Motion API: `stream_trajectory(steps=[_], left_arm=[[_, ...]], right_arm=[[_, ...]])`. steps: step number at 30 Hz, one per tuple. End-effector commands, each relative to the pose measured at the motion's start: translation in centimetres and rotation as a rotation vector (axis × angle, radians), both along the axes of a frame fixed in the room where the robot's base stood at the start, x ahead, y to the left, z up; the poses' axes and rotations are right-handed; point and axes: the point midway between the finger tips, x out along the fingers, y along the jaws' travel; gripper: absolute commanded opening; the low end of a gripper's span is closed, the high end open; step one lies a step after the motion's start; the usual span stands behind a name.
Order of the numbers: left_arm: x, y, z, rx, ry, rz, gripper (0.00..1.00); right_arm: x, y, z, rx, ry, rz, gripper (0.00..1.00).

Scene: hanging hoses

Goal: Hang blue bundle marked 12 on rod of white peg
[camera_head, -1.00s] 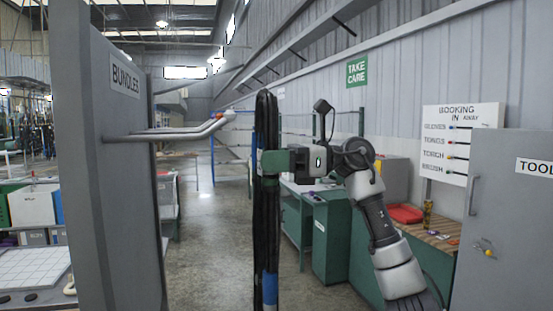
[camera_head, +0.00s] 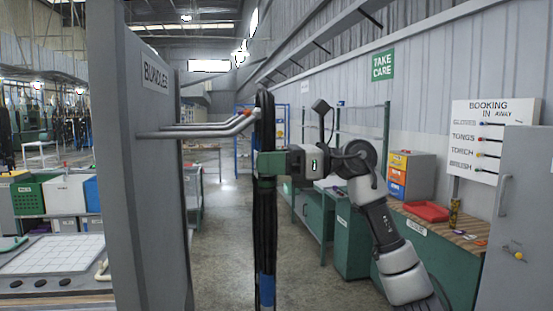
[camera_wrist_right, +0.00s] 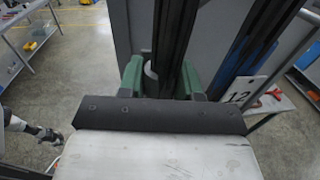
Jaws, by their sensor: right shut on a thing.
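The bundle marked 12 (camera_head: 265,225) hangs upright as long dark hose strands with a blue band near the bottom. Rods (camera_head: 190,132) stick out from the grey BUNDLES board (camera_head: 130,170). The nearest rod's orange-and-pale tip (camera_head: 250,113) ends just left of the bundle's upper part; the other tips are partly hidden. What looks like my left gripper (camera_wrist_right: 50,135) shows small in the wrist view.
A green cabinet and bench (camera_head: 352,235) with a red tray (camera_head: 427,210) stand at right, beside a grey tool cabinet (camera_head: 520,220). A white-topped table (camera_head: 55,255) is at lower left. The aisle floor (camera_head: 225,220) behind the bundle is clear.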

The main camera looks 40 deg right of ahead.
Motion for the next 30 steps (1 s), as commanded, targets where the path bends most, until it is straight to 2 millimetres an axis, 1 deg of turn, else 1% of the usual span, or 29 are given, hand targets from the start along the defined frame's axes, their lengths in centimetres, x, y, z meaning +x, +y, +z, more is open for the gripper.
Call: stream_trajectory(steps=[1, 30], left_arm=[[0.0, 0.0, 0.2, 0.000, 0.000, 0.000, 0.33], [0.1, 0.0, 1.9, 0.000, -0.001, -0.001, 0.33]], right_arm=[[0.1, 0.3, 0.3, 0.002, -0.005, 0.001, 0.00], [2.9, 4.8, 0.0, 0.003, -0.005, 0.001, 0.00]])
